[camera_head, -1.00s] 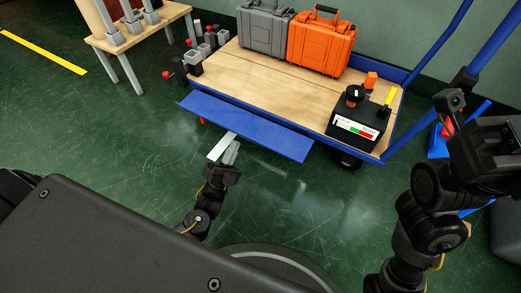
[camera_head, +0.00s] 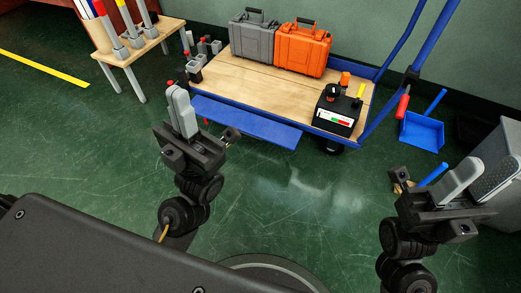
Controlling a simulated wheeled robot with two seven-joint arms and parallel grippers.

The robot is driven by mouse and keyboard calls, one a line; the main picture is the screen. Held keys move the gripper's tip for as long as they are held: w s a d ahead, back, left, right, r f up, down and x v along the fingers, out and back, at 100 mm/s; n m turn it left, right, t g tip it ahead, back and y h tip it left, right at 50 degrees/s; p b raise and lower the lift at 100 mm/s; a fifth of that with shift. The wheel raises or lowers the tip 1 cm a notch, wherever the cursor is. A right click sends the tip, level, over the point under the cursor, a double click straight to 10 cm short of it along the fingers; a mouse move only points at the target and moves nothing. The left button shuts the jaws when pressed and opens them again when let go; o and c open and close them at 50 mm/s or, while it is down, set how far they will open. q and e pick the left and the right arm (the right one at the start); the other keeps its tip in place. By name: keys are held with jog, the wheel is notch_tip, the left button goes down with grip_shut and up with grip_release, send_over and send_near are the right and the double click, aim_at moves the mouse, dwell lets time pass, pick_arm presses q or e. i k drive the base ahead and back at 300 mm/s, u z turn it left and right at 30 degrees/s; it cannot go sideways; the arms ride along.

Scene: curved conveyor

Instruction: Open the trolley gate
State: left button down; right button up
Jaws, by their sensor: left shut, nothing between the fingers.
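The blue trolley gate (camera_head: 245,124) is a long flat panel along the near side of the wooden-topped trolley (camera_head: 225,80). It is folded outward and down from the deck edge, leaving that side of the deck open. My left gripper (camera_head: 180,90) is shut and empty, fingers pointing up. My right gripper (camera_head: 478,170) is open and empty, well right of the trolley.
The trolley carries a grey case (camera_head: 253,39), an orange case (camera_head: 302,50) and a black control box (camera_head: 337,113). A small wooden table (camera_head: 150,47) stands at the left. A blue dustpan (camera_head: 421,132) and a grey bin (camera_head: 497,150) are at the right. Green floor lies clear in front.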

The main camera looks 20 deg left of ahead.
aim_at(288, 136)
jog(key=k, duration=1.25)
jog(key=z, duration=0.4)
jog(key=i, duration=0.5)
jog(key=z, duration=0.65)
jog(key=i, duration=0.8)
jog(key=u, duration=0.6)
jog(key=i, duration=0.8)
jog(key=u, duration=0.7)
